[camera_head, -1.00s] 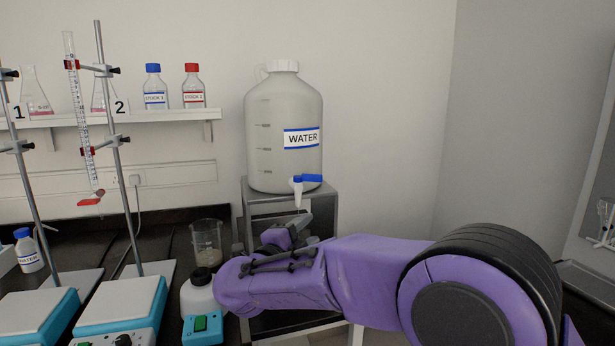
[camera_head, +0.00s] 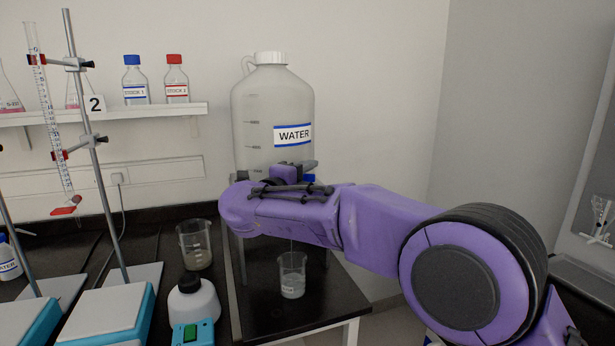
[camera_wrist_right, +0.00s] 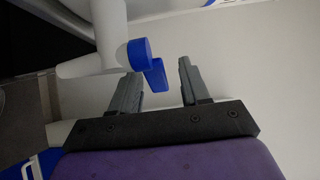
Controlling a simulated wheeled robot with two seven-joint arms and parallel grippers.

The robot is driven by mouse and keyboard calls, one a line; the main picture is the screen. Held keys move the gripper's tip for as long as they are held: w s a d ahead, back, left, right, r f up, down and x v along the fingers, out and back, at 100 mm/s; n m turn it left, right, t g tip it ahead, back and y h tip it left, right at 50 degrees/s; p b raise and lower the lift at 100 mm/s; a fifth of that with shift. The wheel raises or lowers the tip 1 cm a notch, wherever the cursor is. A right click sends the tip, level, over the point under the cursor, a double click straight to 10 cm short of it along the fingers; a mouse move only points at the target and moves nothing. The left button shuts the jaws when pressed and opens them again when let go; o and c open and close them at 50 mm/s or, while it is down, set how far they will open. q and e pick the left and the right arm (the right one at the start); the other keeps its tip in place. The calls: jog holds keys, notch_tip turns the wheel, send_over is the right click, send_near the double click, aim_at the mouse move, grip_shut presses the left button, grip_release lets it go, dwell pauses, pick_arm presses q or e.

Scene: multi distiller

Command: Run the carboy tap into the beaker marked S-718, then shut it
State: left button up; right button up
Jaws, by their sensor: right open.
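The white carboy (camera_head: 272,105) labelled WATER stands on a metal stand. My right gripper (camera_head: 308,168) is up at its tap, and my arm hides most of the tap in the head view. In the right wrist view, the blue tap lever (camera_wrist_right: 155,75) sits between the fingers of the open gripper (camera_wrist_right: 158,82), with no clear grip on it. A small labelled beaker (camera_head: 291,278) stands below the tap, with some clear liquid in it; its marking is too small to read. A thin vertical line above it looks like running water. My left gripper is not in view.
Another beaker (camera_head: 195,246) stands on the dark bench to the left, behind a white bottle (camera_head: 194,302) with a dark cap. Burette stands and hotplates (camera_head: 108,312) fill the left. The black shelf (camera_head: 315,303) around the small beaker is clear.

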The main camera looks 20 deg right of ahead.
jog(key=shift+w+f, duration=0.1)
grip_shut()
jog(key=n+t+y+b, duration=0.1)
jog(key=n+t+y, duration=0.1)
jog(key=w+n+t+y+b, duration=0.1)
jog(key=n+t+y+b, duration=0.1)
jog(key=y, duration=0.1)
jog(key=shift+w+d+f+b, duration=0.15)
jog(key=shift+w+d+b, duration=0.05)
jog(key=shift+b, duration=0.1)
jog(key=shift+w+n+t+y, duration=0.25)
jog(key=shift+n+t+y, duration=0.25)
jog(key=shift+n+y, duration=0.45)
jog(key=shift+y, duration=0.25)
grip_release()
